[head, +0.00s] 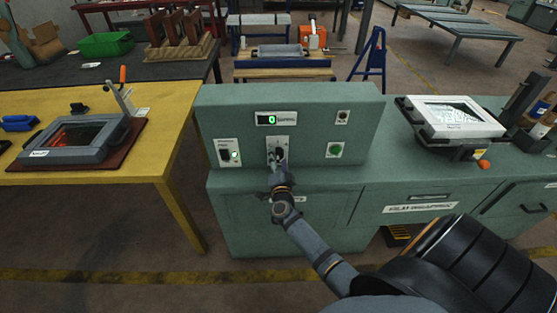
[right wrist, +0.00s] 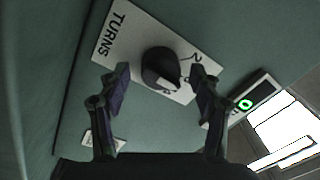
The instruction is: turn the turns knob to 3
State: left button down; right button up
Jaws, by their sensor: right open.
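The dark round turns knob (right wrist: 158,66) sits on a white plate (right wrist: 112,48) marked TURNS in the right wrist view. A light pointer mark on the knob faces the lower right there, and a 2 is printed near the plate's upper right. My right gripper (right wrist: 161,80) is open, with one finger on each side of the knob; I cannot tell whether they touch it. In the head view my right gripper (head: 277,165) is at the green console's front and largely hides the knob. My left gripper is not in view.
The green console (head: 215,110) has a display (head: 267,119) reading 0, a lit power switch (head: 228,152) and a green button (head: 334,150). A framed device (head: 455,117) stands right, and a yellow table (head: 160,120) with another device (head: 70,138) stands left.

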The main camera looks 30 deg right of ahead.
jog(key=shift+s+a, duration=0.1)
jog(key=shift+s, duration=0.1)
jog(key=v, duration=1.1)
jog(key=shift+s+a, duration=0.15)
jog(key=shift+s, duration=0.15)
